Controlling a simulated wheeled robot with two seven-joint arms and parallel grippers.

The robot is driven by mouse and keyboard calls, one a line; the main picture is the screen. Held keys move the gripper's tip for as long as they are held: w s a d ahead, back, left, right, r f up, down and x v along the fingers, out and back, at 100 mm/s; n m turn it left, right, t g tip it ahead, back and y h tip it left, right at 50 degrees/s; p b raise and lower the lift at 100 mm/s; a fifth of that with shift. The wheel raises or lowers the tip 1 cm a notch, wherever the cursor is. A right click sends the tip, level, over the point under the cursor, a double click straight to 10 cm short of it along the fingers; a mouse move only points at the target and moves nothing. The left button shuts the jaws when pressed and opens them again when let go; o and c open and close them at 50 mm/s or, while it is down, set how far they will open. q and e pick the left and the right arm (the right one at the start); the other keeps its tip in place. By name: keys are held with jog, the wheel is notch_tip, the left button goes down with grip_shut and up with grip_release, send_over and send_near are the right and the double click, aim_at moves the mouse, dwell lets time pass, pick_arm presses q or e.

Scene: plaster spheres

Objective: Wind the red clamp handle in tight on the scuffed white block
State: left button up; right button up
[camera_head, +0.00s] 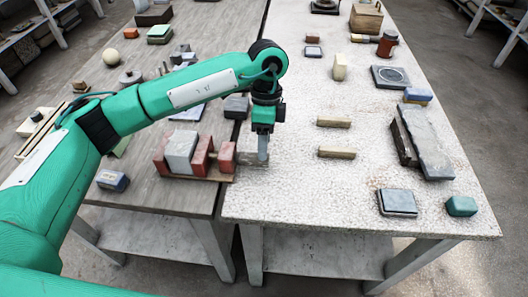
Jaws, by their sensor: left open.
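The scuffed white block (180,152) sits in a red clamp (202,155) on the left table, near its right front corner. Red pieces stand on both sides of the block, over a brown base. I cannot tell whether the clamp's face touches the block. The red handle (227,157) is at the clamp's right end, by the seam between the tables. My left gripper (263,156) points down just right of the handle, over the edge of the right table. It is open, apart from the handle, and seems empty. My right gripper is out of view.
A blue-grey block (113,180) lies left of the clamp. On the right table are two wooden bars (336,153), a grey slab (428,143), a grey square stone (397,202) and a green block (461,206). The right table's front left is clear.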

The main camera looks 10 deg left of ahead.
pick_arm(q)
jog(key=shift+x, duration=2.05)
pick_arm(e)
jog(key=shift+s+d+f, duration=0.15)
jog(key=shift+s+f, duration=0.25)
pick_arm(q)
jog(key=c, duration=1)
jog(key=shift+p, duration=0.3)
jog(key=shift+w+r+g+p, duration=0.15)
jog(key=shift+w+g+p, duration=0.05)
jog(key=shift+g+p, duration=0.95)
jog(key=g+p, duration=0.2)
jog(key=shift+w+g, duration=0.2)
jog(key=shift+g, duration=0.15)
jog(key=shift+w+f+g+p, duration=0.1)
jog(key=shift+f+g+p, duration=0.25)
jog(key=shift+g, duration=0.55)
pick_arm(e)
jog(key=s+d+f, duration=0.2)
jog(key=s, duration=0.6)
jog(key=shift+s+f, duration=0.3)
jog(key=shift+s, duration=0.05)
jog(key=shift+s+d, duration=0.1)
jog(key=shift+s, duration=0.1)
